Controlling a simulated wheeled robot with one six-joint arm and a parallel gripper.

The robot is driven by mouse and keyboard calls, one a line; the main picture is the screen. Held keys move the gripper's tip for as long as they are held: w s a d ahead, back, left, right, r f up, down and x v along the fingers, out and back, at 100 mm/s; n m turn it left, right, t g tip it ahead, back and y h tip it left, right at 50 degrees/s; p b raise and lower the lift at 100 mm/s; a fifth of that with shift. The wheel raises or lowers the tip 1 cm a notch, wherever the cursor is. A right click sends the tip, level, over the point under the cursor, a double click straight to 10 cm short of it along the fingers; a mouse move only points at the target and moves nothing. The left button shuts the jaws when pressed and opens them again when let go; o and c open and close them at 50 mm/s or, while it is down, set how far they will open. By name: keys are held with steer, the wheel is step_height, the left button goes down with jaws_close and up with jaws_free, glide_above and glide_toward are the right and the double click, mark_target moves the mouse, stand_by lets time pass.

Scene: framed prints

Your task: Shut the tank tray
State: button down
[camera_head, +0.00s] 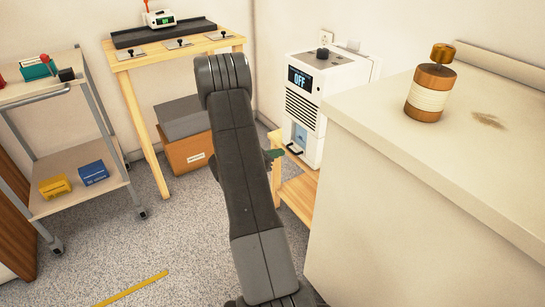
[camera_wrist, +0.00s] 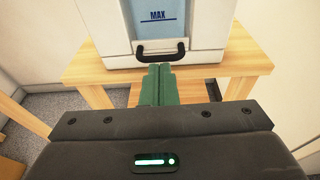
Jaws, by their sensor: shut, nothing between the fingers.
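The white machine (camera_head: 327,72) with an "OFF" display stands on a low wooden stand beside the counter. Its tank tray (camera_head: 301,135) is low on its front, with a bluish window and a black handle (camera_head: 293,148). In the wrist view the tank window (camera_wrist: 157,20) reads "MAX", and the handle (camera_wrist: 160,52) is just beyond my fingertips. My gripper (camera_wrist: 160,68) has green fingers, shut together and empty, pointing at the handle. Whether they touch it I cannot tell. In the head view my gripper (camera_head: 277,154) is partly hidden by my arm. How far out the tray is I cannot tell.
The wooden stand (camera_wrist: 232,66) lies under the machine. A white counter (camera_head: 420,150) with a brown-and-cream canister (camera_head: 431,92) closes off the right. A wooden table (camera_head: 128,59), grey and orange boxes (camera_head: 190,153), and a trolley (camera_head: 88,155) stand left. Open carpet lies between.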

mark_target(290, 150)
steer(key=p+v, duration=0.3)
steer(key=v, duration=0.8)
steer(key=shift+f, duration=0.2)
steer(key=b+x, duration=0.3)
steer(key=x, duration=1.1)
steer(key=shift+r, duration=0.15)
